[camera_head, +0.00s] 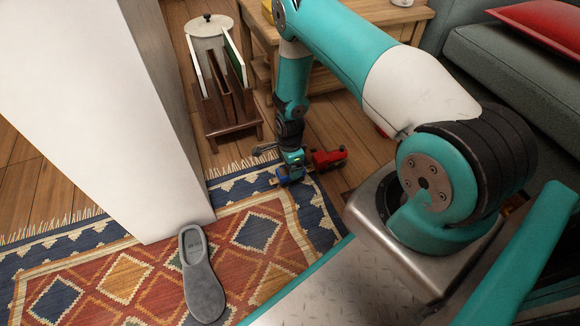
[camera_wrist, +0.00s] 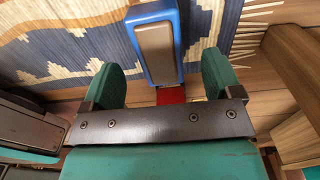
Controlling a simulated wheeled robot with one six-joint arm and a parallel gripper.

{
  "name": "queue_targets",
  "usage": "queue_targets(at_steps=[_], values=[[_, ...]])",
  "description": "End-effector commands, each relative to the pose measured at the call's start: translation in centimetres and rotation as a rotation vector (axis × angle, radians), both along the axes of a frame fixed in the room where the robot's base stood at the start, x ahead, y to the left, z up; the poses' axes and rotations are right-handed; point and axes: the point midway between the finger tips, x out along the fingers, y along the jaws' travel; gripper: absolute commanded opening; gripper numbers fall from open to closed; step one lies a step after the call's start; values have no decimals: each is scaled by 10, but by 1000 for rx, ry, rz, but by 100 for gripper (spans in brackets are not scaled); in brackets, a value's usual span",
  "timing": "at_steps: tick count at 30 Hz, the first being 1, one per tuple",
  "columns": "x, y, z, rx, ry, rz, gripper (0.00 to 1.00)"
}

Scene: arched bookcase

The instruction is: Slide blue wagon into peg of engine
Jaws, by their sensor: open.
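The blue wagon (camera_wrist: 155,45) shows in the wrist view as a blue body with a brownish-grey inset top. Its near end lies between the two green fingers of my gripper (camera_wrist: 161,72), with gaps on both sides. My gripper is open. In the head view my gripper (camera_head: 291,172) is low at the rug's edge, with a little of the blue wagon (camera_head: 281,176) showing beside it. The red engine (camera_head: 328,158) stands just right of the gripper; in the wrist view a red part (camera_wrist: 171,95) shows below the wagon. The peg is hidden.
The patterned rug (camera_head: 130,272) lies under this area, with a grey slipper (camera_head: 202,278) on it. A white panel (camera_head: 110,120) rises on the left. A wooden rack (camera_head: 228,110) stands behind, a wooden table (camera_head: 400,25) and grey sofa (camera_head: 520,75) at the right.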

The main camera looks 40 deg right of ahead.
Motion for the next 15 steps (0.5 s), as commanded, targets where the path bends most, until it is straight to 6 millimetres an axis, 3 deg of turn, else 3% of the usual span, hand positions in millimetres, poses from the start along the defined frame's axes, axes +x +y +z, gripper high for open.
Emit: queue_targets(at_steps=[1,6,15], values=[[0,0,24,0,-1,0,84],[0,0,67,0,-1,0,84],[0,0,116,0,0,0,84]])
